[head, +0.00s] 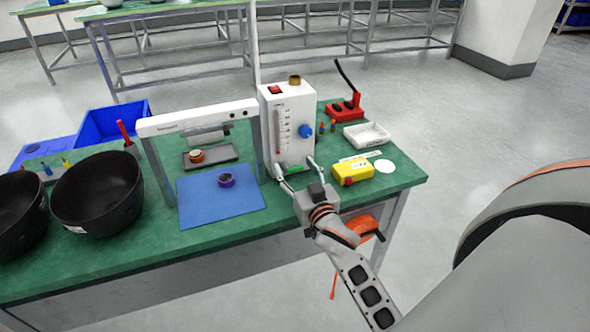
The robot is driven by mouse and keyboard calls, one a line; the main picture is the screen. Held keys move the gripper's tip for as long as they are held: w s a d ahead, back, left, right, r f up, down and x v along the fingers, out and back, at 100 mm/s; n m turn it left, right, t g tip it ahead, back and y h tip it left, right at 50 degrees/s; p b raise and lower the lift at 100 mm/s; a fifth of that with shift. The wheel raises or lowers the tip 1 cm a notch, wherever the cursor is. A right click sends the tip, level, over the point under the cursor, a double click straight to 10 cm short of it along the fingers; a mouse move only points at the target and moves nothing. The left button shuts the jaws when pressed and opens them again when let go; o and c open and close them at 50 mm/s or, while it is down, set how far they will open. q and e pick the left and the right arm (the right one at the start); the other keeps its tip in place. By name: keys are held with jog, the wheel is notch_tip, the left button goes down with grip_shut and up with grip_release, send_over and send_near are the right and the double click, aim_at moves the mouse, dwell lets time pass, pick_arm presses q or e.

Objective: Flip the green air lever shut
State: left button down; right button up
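The green air lever (293,170) shows low on the front of a white flow-meter box (290,125), near the green bench top. It looks roughly level, but it is small and I cannot tell its exact position. My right gripper (296,167) reaches in from the lower right. Its two fingers are spread, one to the left and one to the right of the lever, with nothing held between them. I cannot tell whether a finger touches the lever. My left gripper is not in view.
A yellow device (353,172) and a white tray (366,134) lie right of the box. A white gantry (198,119) stands left over a blue mat (219,196). Black bowls (97,194) are far left. An orange reel (364,227) hangs at the bench's front edge.

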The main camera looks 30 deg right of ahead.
jog(key=shift+a, duration=0.1)
jog(key=shift+f, duration=0.1)
jog(key=v, duration=1.2)
jog(key=shift+s, duration=0.1)
dwell(0.3)
